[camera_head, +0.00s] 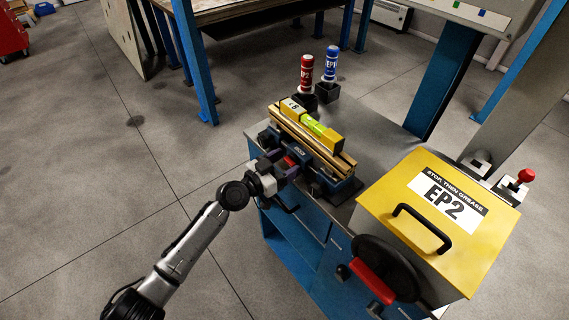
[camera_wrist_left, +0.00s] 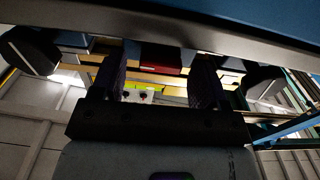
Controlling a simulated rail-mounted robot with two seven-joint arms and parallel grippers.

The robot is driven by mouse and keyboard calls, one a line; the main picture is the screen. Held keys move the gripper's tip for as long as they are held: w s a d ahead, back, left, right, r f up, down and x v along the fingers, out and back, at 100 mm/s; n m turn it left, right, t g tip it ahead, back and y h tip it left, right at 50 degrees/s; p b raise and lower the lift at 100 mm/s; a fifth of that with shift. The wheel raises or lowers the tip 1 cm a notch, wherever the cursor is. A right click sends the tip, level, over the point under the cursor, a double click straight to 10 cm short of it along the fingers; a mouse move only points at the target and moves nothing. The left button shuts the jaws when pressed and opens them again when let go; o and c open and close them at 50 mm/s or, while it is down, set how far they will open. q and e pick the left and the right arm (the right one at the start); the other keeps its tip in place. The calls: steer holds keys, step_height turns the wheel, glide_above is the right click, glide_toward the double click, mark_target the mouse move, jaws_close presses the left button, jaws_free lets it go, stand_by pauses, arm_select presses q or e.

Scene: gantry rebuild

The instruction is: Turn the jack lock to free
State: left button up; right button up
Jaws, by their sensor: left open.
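My left gripper (camera_head: 277,164) is at the near left side of the blue jack-like device (camera_head: 340,186) on the bench. A small red part (camera_head: 290,160), which may be the jack lock, shows at its fingertips. In the left wrist view the two dark fingers of the left gripper (camera_wrist_left: 164,80) stand apart, with the red part (camera_wrist_left: 162,69) beyond and between them. I cannot tell whether they touch it, nor which way the lock is set. A yellow spirit level (camera_head: 312,126) lies on the wooden rails on top of the device. My right gripper is not in view.
The yellow EP2 box (camera_head: 400,200) with a black handle stands on the bench (camera_head: 378,128) at right. A black handwheel with a red grip (camera_head: 372,280) is in front. Red (camera_head: 306,75) and blue (camera_head: 331,64) tubes stand behind. Floor at left is clear.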

arm_select(q)
steer(key=shift+c, duration=0.4)
steer(key=c, duration=0.8)
steer(key=shift+n+b, duration=0.4)
steer(key=shift+n, duration=1.1)
steer(key=shift+c, duration=0.2)
steer(key=o, duration=0.9)
steer(key=shift+a, duration=0.15)
steer(key=v, duration=1.3)
steer(key=shift+s+a+p, duration=0.15)
steer(key=shift+s+p, duration=0.1)
steer(key=shift+p, duration=0.15)
